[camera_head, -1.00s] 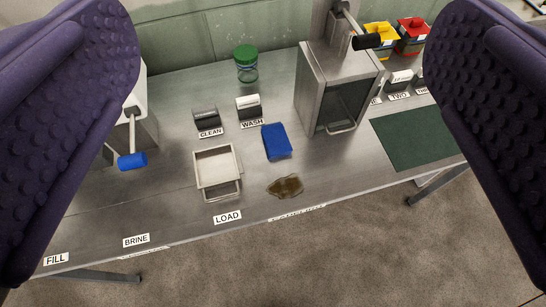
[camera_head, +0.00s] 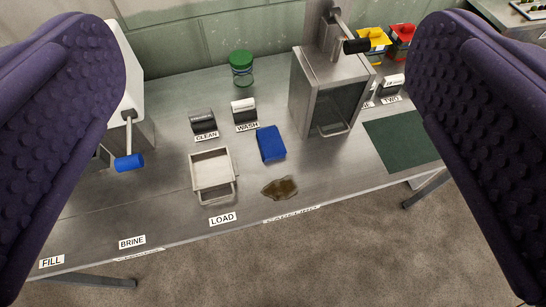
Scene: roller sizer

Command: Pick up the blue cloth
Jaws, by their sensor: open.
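The blue cloth (camera_head: 271,144) is a small folded-looking rectangle lying flat on the metal bench, near the middle of the view. It lies right of the shallow tray and left of the metal box machine. My gripper (camera_head: 268,160) shows as two purple, studded fingers at the left and right edges of the picture. The fingers are wide open with nothing between them. The cloth is seen between them, well beyond the fingertips and not touched.
A brown puddle (camera_head: 279,188) lies in front of the cloth. A shallow tray (camera_head: 233,184) with a handle, a green-lidded jar (camera_head: 241,68), the metal box machine (camera_head: 309,100) and a blue-ended lever (camera_head: 129,162) stand around. A dark green mat (camera_head: 402,140) lies at right. The bench's front edge is close.

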